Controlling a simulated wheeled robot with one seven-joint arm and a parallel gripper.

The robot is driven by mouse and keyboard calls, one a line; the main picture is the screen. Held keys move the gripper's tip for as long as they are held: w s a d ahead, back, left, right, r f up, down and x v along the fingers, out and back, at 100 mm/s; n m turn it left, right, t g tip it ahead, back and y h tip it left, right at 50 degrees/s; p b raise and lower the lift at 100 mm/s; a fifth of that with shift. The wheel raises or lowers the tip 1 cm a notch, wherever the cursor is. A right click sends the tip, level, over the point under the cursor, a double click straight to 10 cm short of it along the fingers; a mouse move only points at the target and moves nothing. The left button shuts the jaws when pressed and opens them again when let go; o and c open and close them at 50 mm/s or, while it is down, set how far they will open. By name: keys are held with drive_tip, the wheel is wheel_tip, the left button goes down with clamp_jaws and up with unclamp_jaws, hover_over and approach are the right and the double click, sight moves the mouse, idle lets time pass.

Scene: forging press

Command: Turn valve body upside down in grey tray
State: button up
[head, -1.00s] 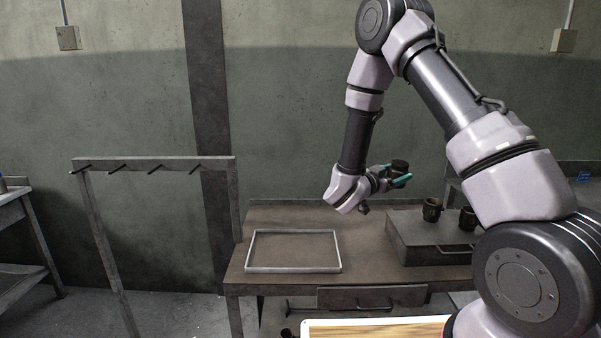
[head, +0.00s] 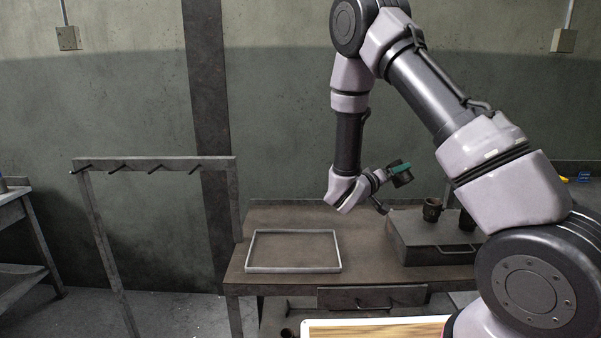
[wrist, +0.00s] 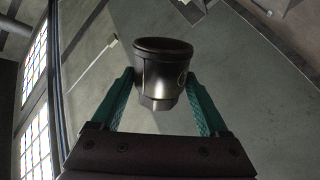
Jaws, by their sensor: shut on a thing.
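A dark metal valve body (wrist: 162,72) with a round rim and a narrower faceted end sits between the teal fingers of my gripper (wrist: 158,104) in the wrist view. My gripper is shut on it. In the head view, my gripper (head: 399,168) holds the dark valve body (head: 402,180) in the air above the bench, tilted, to the right of and above the grey tray. The grey tray (head: 293,269) is a shallow rectangular frame on the left of the bench, and it looks empty.
A raised grey block (head: 420,248) on the bench's right carries a dark cup-shaped part (head: 432,210) and another one (head: 466,220), partly behind my arm. A peg rack (head: 152,163) stands left of the wooden bench (head: 370,240). The bench between tray and block is clear.

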idle(0.3)
drive_tip(key=n, duration=0.4)
drive_tip(key=shift+n, duration=0.3)
drive_tip(key=n, duration=0.3)
drive_tip(key=shift+n, duration=0.9)
drive_tip(key=n, duration=0.4)
drive_tip(key=shift+n, duration=0.3)
drive_tip(key=n, duration=0.4)
